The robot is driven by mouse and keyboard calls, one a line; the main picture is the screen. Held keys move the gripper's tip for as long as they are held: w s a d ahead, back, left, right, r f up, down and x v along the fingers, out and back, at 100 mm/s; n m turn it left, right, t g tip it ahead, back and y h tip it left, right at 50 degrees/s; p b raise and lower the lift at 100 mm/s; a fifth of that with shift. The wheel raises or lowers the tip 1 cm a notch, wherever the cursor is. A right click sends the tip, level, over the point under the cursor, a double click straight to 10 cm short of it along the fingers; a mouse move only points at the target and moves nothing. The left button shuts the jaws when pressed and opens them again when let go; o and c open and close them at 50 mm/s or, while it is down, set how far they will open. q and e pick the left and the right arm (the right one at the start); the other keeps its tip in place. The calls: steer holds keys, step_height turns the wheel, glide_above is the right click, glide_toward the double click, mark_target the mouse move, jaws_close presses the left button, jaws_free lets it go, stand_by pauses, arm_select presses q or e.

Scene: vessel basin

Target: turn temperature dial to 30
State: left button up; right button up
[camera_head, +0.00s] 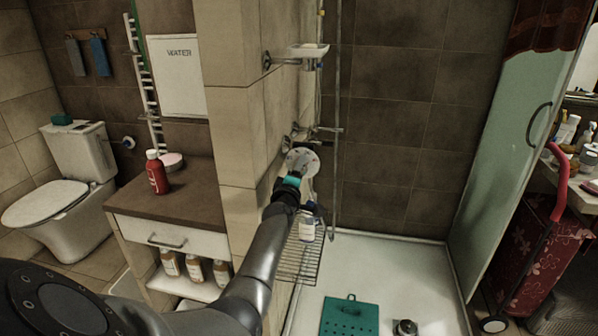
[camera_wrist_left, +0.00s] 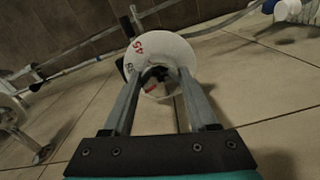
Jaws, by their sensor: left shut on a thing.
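The temperature dial (camera_head: 305,154) is a round pale disc on the tiled shower wall, below a wall fixture. In the left wrist view the dial (camera_wrist_left: 176,52) shows a red "45" near its upper left edge, with other marks partly hidden. My left gripper (camera_head: 300,169) reaches the dial from the front. In the left wrist view its two fingers (camera_wrist_left: 158,80) stand either side of the dial's middle and are shut on it. The middle of the dial is partly hidden by the fingers, and I cannot read its setting. My right gripper is in neither view.
A wire rack (camera_head: 300,262) with a white bottle (camera_head: 306,231) hangs just below my left gripper. A vertical pipe (camera_head: 335,190) stands close right of the dial. A cabinet (camera_head: 190,200) with a red bottle (camera_head: 156,172) is at left. The shower tray (camera_head: 390,270) is mostly clear.

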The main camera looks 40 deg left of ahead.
arm_select(q)
steer(key=shift+n, duration=0.3)
steer(key=o, duration=1.4)
steer(key=shift+p+v, duration=2.45)
steer(key=shift+v, duration=5.2)
